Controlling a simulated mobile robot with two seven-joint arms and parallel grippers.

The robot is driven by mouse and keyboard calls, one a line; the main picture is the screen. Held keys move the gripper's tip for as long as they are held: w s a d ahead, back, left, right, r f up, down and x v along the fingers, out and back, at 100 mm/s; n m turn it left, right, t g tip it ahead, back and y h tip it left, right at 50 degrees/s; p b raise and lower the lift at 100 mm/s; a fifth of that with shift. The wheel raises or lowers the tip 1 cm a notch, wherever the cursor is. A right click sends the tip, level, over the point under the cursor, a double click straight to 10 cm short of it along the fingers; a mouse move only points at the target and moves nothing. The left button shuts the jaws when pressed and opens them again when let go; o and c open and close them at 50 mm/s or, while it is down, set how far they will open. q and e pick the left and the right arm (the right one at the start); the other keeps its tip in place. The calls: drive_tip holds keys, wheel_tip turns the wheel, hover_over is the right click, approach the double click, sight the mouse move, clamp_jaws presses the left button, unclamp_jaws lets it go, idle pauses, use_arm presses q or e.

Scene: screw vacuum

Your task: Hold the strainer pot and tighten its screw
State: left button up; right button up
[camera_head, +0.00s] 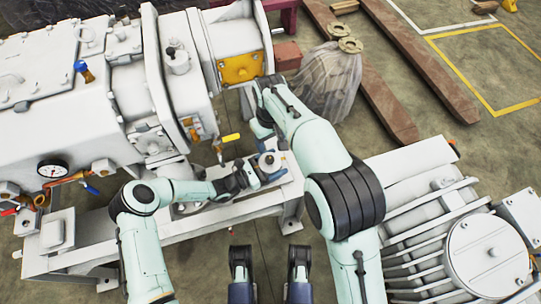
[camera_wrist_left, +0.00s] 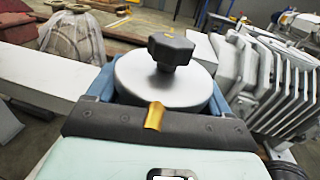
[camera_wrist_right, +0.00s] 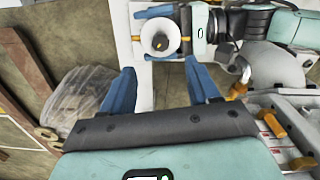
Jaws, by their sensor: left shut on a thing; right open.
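The strainer pot (camera_head: 270,161) stands on the pale frame beside the machine. In the left wrist view its round grey lid (camera_wrist_left: 165,86) carries a black lobed screw knob (camera_wrist_left: 171,50) on top. My left gripper (camera_head: 256,173) is shut on the pot, with a blue finger on each side of it in the left wrist view. My right gripper (camera_wrist_right: 162,86) is open and empty. In the right wrist view the pot (camera_wrist_right: 160,37) and its knob lie beyond the gap between the fingers, apart from them. In the head view the right forearm hides part of the right gripper.
The large white machine (camera_head: 70,70) with its yellow plate (camera_head: 240,68) fills the left and back. A ribbed motor (camera_head: 445,235) stands at the right. A plastic-wrapped thing (camera_head: 328,80) and wooden beams (camera_head: 440,75) lie behind my right arm. A yellow-handled valve (camera_head: 231,138) is near the pot.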

sight(271, 160)
wheel_tip(271, 160, down, 10)
idle(0.4)
drive_tip(key=c, duration=1)
drive_tip(key=shift+c, duration=0.2)
drive_tip(key=shift+m, duration=0.3)
